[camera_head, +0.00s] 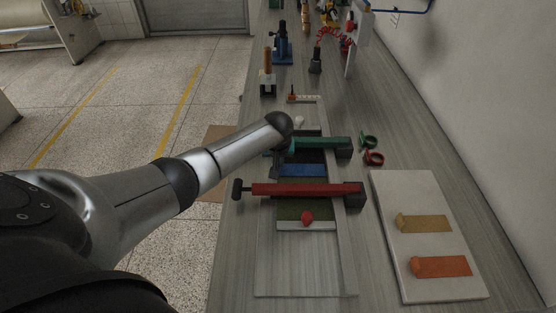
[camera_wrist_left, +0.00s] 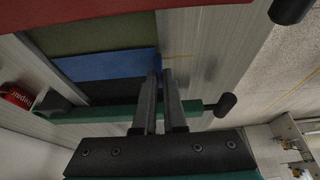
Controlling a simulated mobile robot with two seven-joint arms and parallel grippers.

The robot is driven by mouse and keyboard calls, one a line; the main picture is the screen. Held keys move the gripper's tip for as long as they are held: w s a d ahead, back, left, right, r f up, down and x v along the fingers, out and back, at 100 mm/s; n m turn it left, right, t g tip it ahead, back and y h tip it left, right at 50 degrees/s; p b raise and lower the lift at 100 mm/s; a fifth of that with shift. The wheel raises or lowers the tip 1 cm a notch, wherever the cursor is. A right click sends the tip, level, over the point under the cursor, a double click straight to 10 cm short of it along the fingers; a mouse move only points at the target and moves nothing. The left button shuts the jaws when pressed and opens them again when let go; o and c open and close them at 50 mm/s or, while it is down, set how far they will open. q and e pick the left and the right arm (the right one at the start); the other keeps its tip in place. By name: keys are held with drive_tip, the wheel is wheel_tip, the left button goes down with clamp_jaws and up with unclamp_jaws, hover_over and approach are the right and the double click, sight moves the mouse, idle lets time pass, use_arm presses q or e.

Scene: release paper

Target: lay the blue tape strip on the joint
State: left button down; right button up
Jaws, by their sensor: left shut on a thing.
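The blue tape strip (camera_head: 303,169) lies across the dark work area between the green and red clamps in the head view. In the left wrist view the blue strip (camera_wrist_left: 108,66) lies between an olive sheet (camera_wrist_left: 95,36) and a dark sheet (camera_wrist_left: 110,90), so the joint itself is covered or not distinguishable. My left gripper (camera_wrist_left: 161,76) is shut at the strip's right end in that view, with its fingertips on that end. In the head view my left gripper (camera_head: 279,160) is partly hidden by its own arm. My right gripper is not in view.
A red clamp (camera_head: 305,189) and a green clamp (camera_head: 322,142) cross the work close on either side of the strip. A white board (camera_head: 440,273) with a yellow strip (camera_head: 428,224) and an orange strip (camera_head: 442,266) lies right. Red and green rings (camera_head: 373,158) lie nearby.

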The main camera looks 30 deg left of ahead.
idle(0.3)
use_arm(q)
drive_tip(key=c, duration=0.9)
unclamp_jaws()
drive_tip(key=shift+s+d+r, duration=0.1)
drive_tip(key=shift+r, duration=0.35)
drive_tip(key=p+v, duration=0.4)
drive_tip(key=v, duration=1)
drive_tip(key=shift+s+r, duration=0.15)
